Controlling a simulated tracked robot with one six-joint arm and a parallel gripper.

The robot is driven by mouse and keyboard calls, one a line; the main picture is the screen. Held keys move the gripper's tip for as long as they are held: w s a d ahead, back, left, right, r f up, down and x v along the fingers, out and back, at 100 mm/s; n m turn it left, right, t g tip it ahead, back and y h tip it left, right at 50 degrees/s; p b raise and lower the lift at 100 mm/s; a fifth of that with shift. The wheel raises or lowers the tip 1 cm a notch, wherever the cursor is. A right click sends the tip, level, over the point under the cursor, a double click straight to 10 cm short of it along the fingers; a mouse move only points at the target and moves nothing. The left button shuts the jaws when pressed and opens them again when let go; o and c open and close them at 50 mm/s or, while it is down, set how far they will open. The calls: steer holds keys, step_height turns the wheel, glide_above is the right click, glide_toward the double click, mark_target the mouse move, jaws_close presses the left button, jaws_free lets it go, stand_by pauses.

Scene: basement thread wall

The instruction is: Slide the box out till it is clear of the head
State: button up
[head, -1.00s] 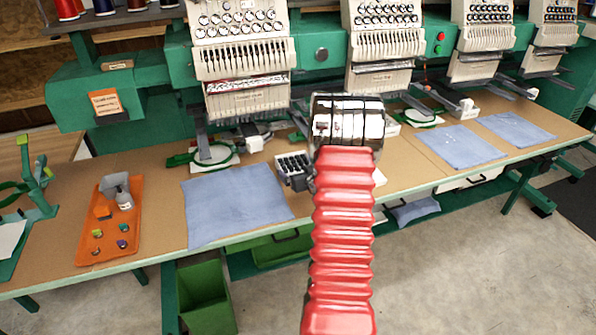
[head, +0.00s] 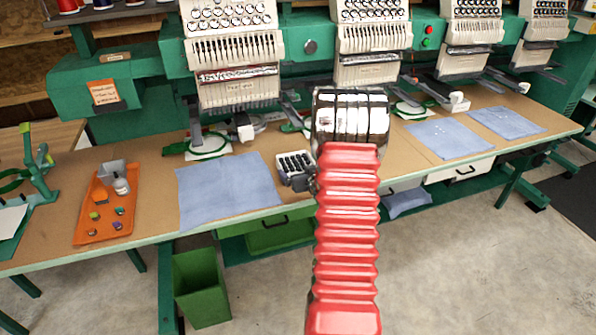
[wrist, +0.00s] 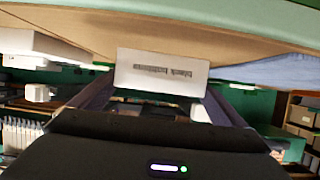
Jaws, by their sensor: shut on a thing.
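The box (head: 293,172) is a small white open box with rows of black bobbins in it. It sits on the brown table near its front edge, right of the nearest blue cloth. In the wrist view its white end (wrist: 160,75) shows an upside-down label reading "black bobbins". My gripper (wrist: 158,92) is shut on the box, a finger at each side. In the head view my red arm hides most of the gripper. The second machine head (head: 372,40) stands behind; its lower part and the box's gap to it are hidden by my arm.
A blue cloth (head: 228,190) lies left of the box, and an orange tray (head: 108,205) with small items farther left. A green hoop (head: 208,146) is under the left head. Two more blue cloths (head: 448,140) lie right. Open floor lies before the table.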

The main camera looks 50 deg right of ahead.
steer(key=shift+s, duration=0.15)
steer(key=shift+a, duration=0.1)
steer(key=o, duration=1)
steer(key=shift+o, duration=0.2)
steer(key=v, duration=1.3)
steer(key=shift+s+a, duration=0.2)
steer(key=shift+a, duration=0.05)
